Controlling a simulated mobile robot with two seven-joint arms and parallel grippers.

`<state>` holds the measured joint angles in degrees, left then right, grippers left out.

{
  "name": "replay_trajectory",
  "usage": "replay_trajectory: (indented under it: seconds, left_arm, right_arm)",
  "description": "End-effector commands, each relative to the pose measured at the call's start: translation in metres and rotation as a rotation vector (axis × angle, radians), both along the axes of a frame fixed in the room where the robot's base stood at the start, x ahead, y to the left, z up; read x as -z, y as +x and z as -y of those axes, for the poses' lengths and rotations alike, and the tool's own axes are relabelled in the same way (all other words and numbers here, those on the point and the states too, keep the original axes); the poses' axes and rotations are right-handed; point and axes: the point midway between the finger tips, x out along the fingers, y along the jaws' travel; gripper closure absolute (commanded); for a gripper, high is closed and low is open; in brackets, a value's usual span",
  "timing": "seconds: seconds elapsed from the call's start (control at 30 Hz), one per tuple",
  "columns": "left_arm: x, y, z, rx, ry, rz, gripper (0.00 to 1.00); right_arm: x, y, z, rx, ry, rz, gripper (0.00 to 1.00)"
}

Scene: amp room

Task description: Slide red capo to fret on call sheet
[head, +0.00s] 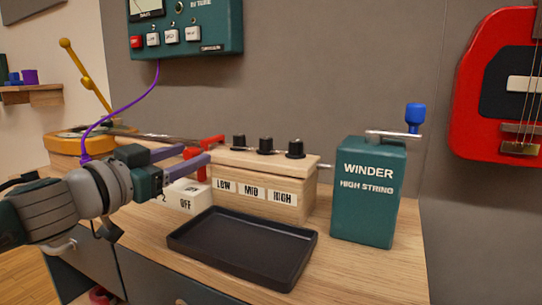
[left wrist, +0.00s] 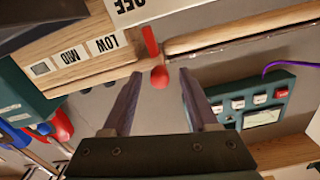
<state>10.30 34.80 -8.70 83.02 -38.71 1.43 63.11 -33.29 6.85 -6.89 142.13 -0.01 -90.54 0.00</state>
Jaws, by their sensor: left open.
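The red capo (head: 212,141) stands on the dark neck (head: 150,135) at the back of the bench, beside the wooden knob box. In the left wrist view its red bar and round red end (left wrist: 160,76) show at the end of the neck (left wrist: 235,35). My left gripper (head: 198,156) is open, its two purple fingers pointing at the capo. In the left wrist view the round end lies between and beyond the fingertips (left wrist: 160,74), with no clear contact. The fingers partly hide the capo in the head view. I cannot make out a call sheet. My right gripper is not in view.
A wooden box (head: 250,180) with black knobs and LOW, MID, HIGH labels stands right of the capo. A white OFF block (head: 185,200) is below my fingers. A black tray (head: 243,247) lies in front, and a green WINDER box (head: 368,205) stands at right.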

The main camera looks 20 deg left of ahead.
Motion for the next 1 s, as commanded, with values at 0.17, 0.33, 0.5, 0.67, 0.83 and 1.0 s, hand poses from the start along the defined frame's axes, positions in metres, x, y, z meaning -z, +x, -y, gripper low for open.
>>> replay_trajectory:
  seconds: [0.17,0.33,0.5,0.67,0.83,1.0]
  left_arm:
    - [-0.0004,0.0022,0.0003,0.0,0.0,0.001,0.41]
    - [-0.0003,0.0019,0.0004,0.0,0.0,0.0,0.45]
    - [-0.0001,0.0018,0.0005,0.0,0.0,0.0,0.64]
    - [-0.0001,0.0017,0.0005,0.0,0.0,0.0,0.82]
    - [0.0,0.0017,0.0004,0.0,0.0,0.0,1.0]
    - [0.0,0.0017,0.0004,0.0,0.0,0.0,1.0]
  right_arm:
    - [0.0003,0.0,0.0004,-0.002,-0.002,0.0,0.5]
    - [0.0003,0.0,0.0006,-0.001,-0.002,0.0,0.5]
    - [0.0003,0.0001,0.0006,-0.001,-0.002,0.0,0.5]
    - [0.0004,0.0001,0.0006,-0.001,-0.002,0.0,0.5]
    - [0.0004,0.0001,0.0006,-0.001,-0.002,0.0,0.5]
    - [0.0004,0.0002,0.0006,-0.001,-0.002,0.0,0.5]
